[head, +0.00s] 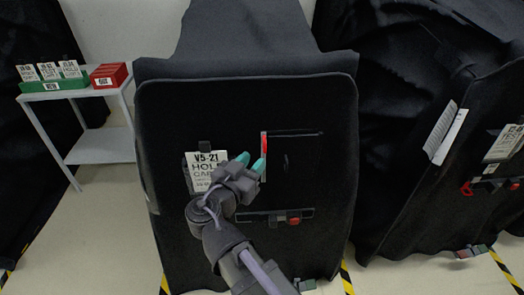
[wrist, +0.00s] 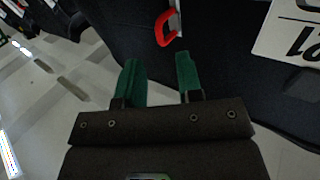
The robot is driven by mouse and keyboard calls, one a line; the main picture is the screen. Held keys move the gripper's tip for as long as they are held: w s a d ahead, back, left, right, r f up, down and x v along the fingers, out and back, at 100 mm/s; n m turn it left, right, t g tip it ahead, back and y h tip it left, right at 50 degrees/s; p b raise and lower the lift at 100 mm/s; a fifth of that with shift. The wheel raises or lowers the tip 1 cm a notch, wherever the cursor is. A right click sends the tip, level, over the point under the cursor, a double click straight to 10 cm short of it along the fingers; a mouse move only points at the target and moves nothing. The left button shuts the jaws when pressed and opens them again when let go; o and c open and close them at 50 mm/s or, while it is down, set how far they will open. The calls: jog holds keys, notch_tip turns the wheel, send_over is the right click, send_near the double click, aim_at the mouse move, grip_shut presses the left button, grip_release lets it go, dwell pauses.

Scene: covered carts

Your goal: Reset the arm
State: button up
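My gripper (head: 251,162) is in front of the middle covered cart (head: 180,110) in the head view, its teal fingertips spread apart and pointing up and away. The fingers also show in the wrist view (wrist: 160,75), with a gap and nothing between them. A white card reading "V5-21 HOLD" (head: 196,172) hangs on the cart left of my gripper, partly hidden by it. A red handle (head: 264,143) stands upright on the cart close to the right fingertip. A red loop (wrist: 166,28) hangs beyond the fingertips in the wrist view, apart from them.
A white side table (head: 100,145) at the left holds a green card holder (head: 52,86) and a red box (head: 109,76). A second covered cart (head: 420,180) stands at the right. A red latch (head: 293,221) sits lower on the middle cart. Floor (head: 100,240) is clear at the left.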

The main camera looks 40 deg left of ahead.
jog(key=s, duration=0.4)
jog(key=shift+d, duration=0.2)
jog(key=w+d+f+n+g+h+p, duration=0.1)
jog(key=w+d+f+n+g+h, duration=0.15)
jog(key=d+f+g, duration=0.45)
jog(key=w+d+f+n+g+h+p, duration=0.1)
jog(key=w+d+f+n+g+h, duration=0.2)
jog(key=d, duration=0.5)
jog(key=w+d+m+g+y+p, duration=0.2)
jog(key=w+d+m+g, duration=0.1)
jog(key=d, duration=1.4)
jog(key=w+d+m+g+y+p, duration=0.1)
jog(key=w+d+m+g+p, duration=0.2)
jog(key=d, duration=1.4)
jog(key=shift+w+r+m+g+y+p, duration=0.2)
jog(key=shift+w+m+g+y+p, duration=0.25)
jog(key=shift+g, duration=0.55)
